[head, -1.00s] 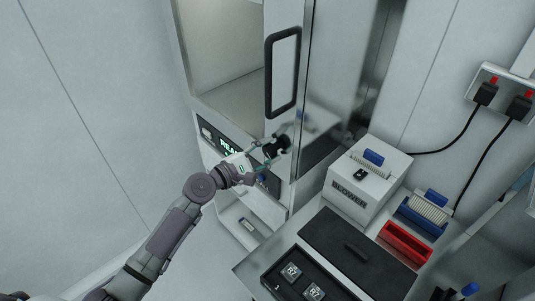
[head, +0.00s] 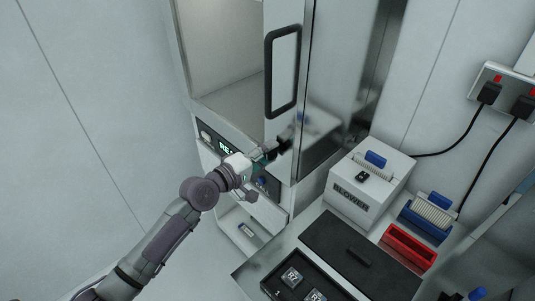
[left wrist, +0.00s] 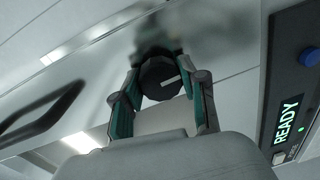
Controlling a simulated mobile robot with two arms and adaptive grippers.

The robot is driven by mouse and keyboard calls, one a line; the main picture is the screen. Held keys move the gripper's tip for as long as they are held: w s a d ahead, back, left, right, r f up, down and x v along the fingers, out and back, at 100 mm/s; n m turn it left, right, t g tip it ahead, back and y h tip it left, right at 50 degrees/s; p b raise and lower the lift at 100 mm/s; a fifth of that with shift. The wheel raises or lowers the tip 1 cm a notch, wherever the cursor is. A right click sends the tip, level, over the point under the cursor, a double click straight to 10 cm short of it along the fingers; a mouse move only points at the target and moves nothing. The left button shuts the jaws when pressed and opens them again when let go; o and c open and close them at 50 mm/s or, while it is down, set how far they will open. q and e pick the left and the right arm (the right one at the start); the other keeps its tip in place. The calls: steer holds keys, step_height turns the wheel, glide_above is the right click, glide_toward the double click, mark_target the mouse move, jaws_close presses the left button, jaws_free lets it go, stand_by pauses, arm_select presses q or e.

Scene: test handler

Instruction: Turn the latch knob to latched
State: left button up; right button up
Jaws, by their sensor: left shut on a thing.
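The latch knob (left wrist: 163,80) is a round black knob with a white line on its face, on the pale front of the machine. In the left wrist view it sits between the two fingers of my left gripper (left wrist: 160,90), which is shut on it. The white line points to the right and slightly up there. In the head view my left gripper (head: 272,153) reaches the lower part of the door front, and the dark knob is mostly hidden by the fingers. Latch markings cannot be made out. My right gripper is in neither view.
A black door handle (head: 283,72) stands just above my left gripper. A panel with a green READY display (left wrist: 288,122) and a blue button (left wrist: 310,57) lies beside it.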

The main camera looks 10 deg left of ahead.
arm_select(q)
steer(key=shift+f+m, duration=0.1)
steer(key=shift+m, duration=0.3)
steer(key=o, duration=1.1)
steer(key=shift+o, duration=0.2)
steer(key=v, duration=1.2)
